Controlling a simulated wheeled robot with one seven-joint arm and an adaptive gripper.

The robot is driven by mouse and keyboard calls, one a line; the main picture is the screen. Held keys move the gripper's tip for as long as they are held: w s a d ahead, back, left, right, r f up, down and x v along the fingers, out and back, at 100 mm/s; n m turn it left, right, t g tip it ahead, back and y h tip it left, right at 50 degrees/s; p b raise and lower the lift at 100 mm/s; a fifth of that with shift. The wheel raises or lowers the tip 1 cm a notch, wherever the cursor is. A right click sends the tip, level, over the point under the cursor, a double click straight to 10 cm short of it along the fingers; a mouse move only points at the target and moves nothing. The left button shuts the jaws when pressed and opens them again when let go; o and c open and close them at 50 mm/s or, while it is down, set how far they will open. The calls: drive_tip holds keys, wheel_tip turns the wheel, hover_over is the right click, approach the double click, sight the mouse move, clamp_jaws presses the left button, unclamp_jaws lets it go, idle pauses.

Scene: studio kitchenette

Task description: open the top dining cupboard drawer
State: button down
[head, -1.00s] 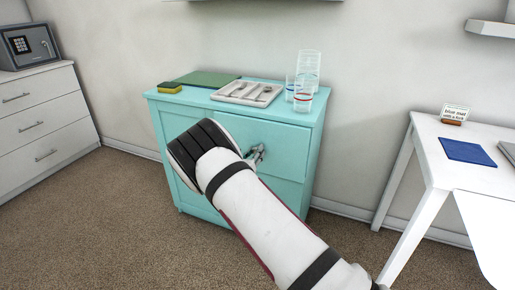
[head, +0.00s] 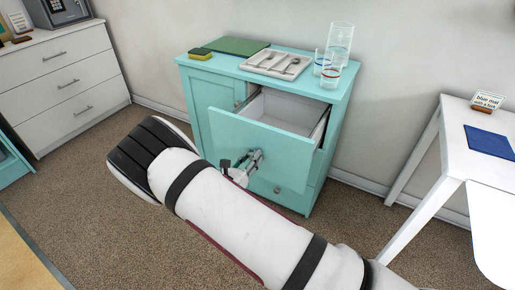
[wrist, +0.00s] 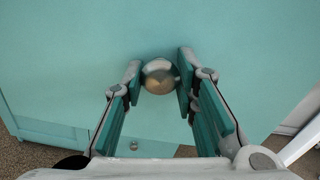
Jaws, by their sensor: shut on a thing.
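The turquoise dining cupboard (head: 190,80) stands against the wall in the head view. Its top drawer (head: 262,140) is pulled well out, and its empty-looking inside shows behind the front. My gripper (head: 243,163) is at the drawer front, partly hidden by my arm. In the wrist view my gripper (wrist: 160,82) is shut on the round metal knob (wrist: 159,75) of the drawer, with a finger on each side of it. The turquoise drawer front (wrist: 235,45) fills most of that view.
On the cupboard top are a cutlery tray (head: 276,63), several glasses (head: 335,55), a green board (head: 238,45) and a sponge (head: 200,54). A white table (head: 455,130) stands right, a white chest of drawers (head: 62,80) left. Carpet is clear in front.

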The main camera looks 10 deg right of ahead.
drive_tip(key=shift+s+a, duration=0.3)
drive_tip(key=shift+s, duration=0.15)
drive_tip(key=c, duration=1.2)
unclamp_jaws()
drive_tip(key=shift+c, duration=0.2)
drive_tip(key=shift+a, duration=0.1)
drive_tip(key=v, duration=1.2)
